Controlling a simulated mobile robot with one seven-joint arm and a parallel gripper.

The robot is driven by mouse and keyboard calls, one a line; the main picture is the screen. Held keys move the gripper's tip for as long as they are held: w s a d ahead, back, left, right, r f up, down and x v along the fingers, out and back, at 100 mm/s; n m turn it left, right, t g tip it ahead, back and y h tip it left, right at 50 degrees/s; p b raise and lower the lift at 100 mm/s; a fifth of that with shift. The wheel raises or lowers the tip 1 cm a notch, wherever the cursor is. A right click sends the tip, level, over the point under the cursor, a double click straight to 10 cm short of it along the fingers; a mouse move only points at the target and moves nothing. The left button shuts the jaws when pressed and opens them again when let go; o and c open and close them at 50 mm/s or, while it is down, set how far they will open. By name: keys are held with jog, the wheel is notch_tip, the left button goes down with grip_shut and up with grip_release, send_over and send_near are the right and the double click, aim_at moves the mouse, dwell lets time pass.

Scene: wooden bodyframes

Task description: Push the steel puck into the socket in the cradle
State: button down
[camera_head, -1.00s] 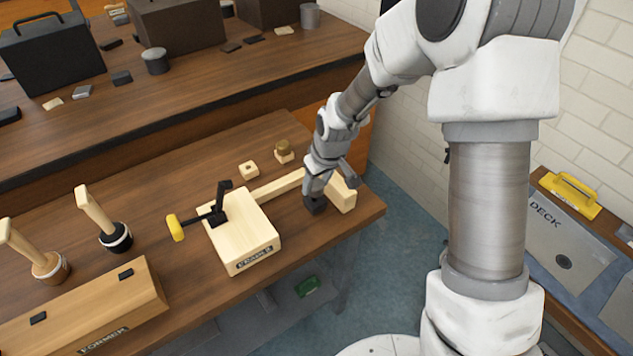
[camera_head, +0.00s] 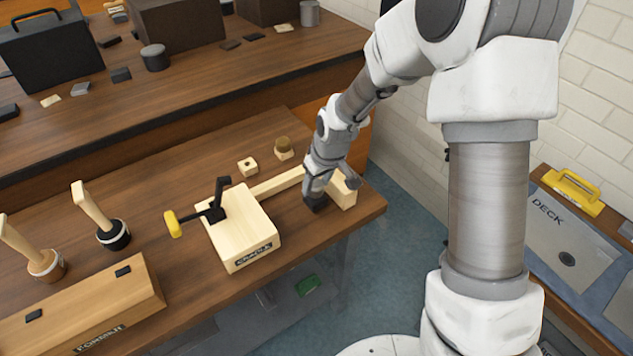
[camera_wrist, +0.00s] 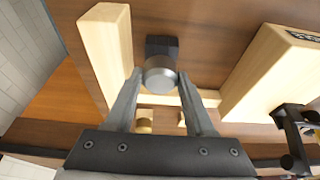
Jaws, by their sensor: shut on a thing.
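The steel puck (camera_wrist: 160,74) is a short grey cylinder between the fingertips in the wrist view; the head view hides it. My gripper (camera_wrist: 160,80) is shut on it, a finger on each side. A dark block (camera_wrist: 162,45) shows just beyond the puck; it also shows under my gripper (camera_head: 316,190) in the head view (camera_head: 315,203). The pale wooden cradle (camera_head: 240,238) stands left of my gripper, with a black lever and yellow grip (camera_head: 173,224). A wooden rail (camera_head: 275,184) runs from it to an end block (camera_head: 344,196). I cannot make out the socket.
Behind the rail are a small holed block (camera_head: 247,166) and a block with a brown top (camera_head: 284,148). Two mallets in round holders (camera_head: 113,236) and a long wooden box (camera_head: 90,310) stand at left. The table's right edge is close to the end block.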

jog(key=shift+f+b, duration=0.7)
jog(key=shift+f, duration=0.15)
jog(key=shift+c, duration=0.9)
grip_release()
jog(key=p+v, duration=0.2)
jog(key=v, duration=1.5)
jog(key=shift+r+p, duration=0.25)
jog(key=shift+p, duration=0.15)
jog(key=shift+s, duration=0.1)
